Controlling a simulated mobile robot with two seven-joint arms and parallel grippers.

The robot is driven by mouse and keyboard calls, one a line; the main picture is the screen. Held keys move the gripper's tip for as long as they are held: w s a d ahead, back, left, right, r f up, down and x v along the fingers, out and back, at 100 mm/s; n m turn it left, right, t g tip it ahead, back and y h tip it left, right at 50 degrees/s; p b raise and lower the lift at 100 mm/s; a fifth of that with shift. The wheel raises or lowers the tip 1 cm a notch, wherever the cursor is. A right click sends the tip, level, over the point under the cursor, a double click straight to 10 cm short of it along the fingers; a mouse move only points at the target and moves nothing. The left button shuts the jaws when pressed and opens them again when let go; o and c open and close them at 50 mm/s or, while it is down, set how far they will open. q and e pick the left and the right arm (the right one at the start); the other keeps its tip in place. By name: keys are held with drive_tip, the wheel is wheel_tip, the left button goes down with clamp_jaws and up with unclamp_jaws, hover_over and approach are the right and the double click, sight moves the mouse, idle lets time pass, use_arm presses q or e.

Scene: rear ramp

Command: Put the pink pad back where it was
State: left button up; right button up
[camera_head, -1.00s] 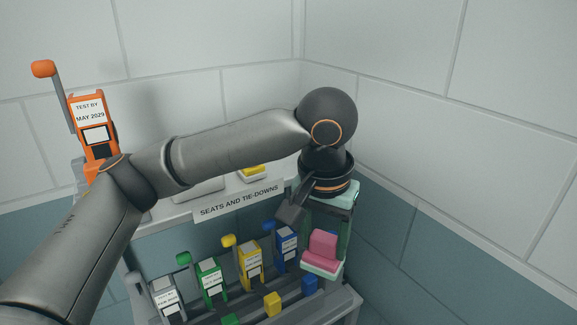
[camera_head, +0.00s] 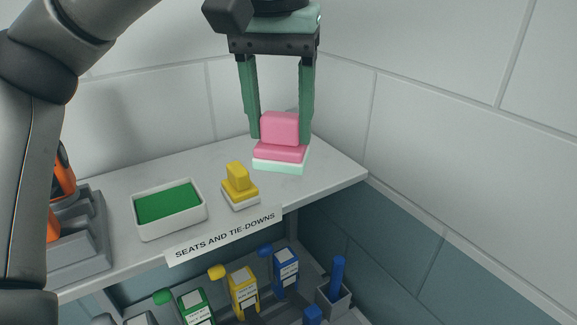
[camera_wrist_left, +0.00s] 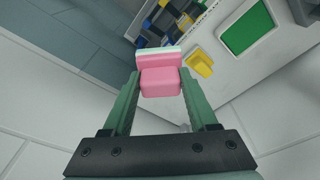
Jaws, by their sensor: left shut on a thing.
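The pink pad (camera_head: 281,130) is a pink block on a wider pink layer with a pale mint underside. My left gripper (camera_head: 279,138) is shut on its upper block, one green finger on each side. The pad is upright over the right part of the shelf top; I cannot tell its exact height above it. In the left wrist view the pad (camera_wrist_left: 160,82) sits between the fingertips of my left gripper (camera_wrist_left: 160,90). My right gripper is not in view.
The grey shelf (camera_head: 335,172) bears a yellow pad (camera_head: 239,187) and a white tray (camera_head: 139,230) with a green inside. A label (camera_head: 225,236) is on its front edge. Below stand several coloured tie-down devices. Walls close the back and right. The shelf's right end is bare.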

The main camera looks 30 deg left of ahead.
use_arm(q)
drive_tip(key=shift+w+a+f, duration=0.95)
drive_tip(key=shift+w+f, duration=1.2)
drive_tip(key=shift+w+a+f, duration=1)
drive_tip(key=shift+w+f, duration=1.1)
drive_tip(key=shift+w, duration=0.1)
drive_tip(key=shift+w+a+f, duration=0.95)
drive_tip(key=shift+w+f, duration=1.2)
drive_tip(key=shift+f, duration=0.2)
drive_tip(key=o, duration=1.2)
drive_tip(key=shift+r, duration=0.15)
wheel_tip(320, 180, up, 12)
drive_tip(key=s, duration=0.1)
drive_tip(key=shift+s+d, duration=0.25)
drive_tip(key=shift+s, duration=0.15)
